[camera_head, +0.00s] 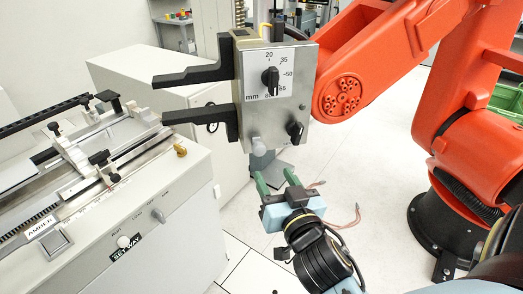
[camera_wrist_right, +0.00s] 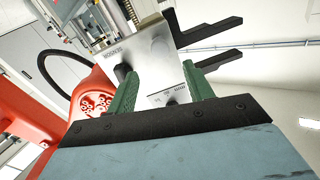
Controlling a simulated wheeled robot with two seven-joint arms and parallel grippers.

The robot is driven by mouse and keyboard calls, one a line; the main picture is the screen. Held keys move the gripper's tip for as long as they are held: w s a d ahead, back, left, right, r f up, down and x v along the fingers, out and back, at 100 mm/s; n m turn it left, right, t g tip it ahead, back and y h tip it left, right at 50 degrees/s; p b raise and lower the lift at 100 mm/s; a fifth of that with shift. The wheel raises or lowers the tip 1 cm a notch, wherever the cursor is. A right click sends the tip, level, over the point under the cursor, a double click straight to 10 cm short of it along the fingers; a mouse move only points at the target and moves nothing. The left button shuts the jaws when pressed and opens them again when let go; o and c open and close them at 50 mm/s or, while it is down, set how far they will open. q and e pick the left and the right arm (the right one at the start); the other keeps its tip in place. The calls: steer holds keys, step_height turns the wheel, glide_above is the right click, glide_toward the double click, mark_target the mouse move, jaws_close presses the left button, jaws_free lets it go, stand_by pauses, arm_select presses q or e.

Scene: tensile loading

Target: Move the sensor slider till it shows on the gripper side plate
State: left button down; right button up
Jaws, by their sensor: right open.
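The metal gripper side plate (camera_head: 272,95) hangs on the orange arm, with a dial marked in mm and a black dial knob (camera_head: 270,78). A second black knob (camera_head: 295,130) sits at its lower right. In the right wrist view the plate (camera_wrist_right: 150,58) carries SENSOR lettering, a small scale and a black knob (camera_wrist_right: 122,72) partly behind a green finger. I cannot tell for sure which part is the sensor slider. My right gripper (camera_head: 276,179) is open below the plate, its green fingers pointing up. In its wrist view the fingers (camera_wrist_right: 160,90) frame the plate with nothing held. My left gripper is out of view.
Two black jaws (camera_head: 190,75) stick out left from the plate. The orange robot arm (camera_head: 385,60) stands at the right. A grey bench machine (camera_head: 150,215) with rails and knobs fills the left. Floor shows around my gripper.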

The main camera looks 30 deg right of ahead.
mark_target(260, 152)
steer(key=p+x, duration=0.2)
steer(key=x, duration=0.7)
steer(key=shift+w, duration=0.15)
jaws_close()
steer(key=shift+r, duration=0.1)
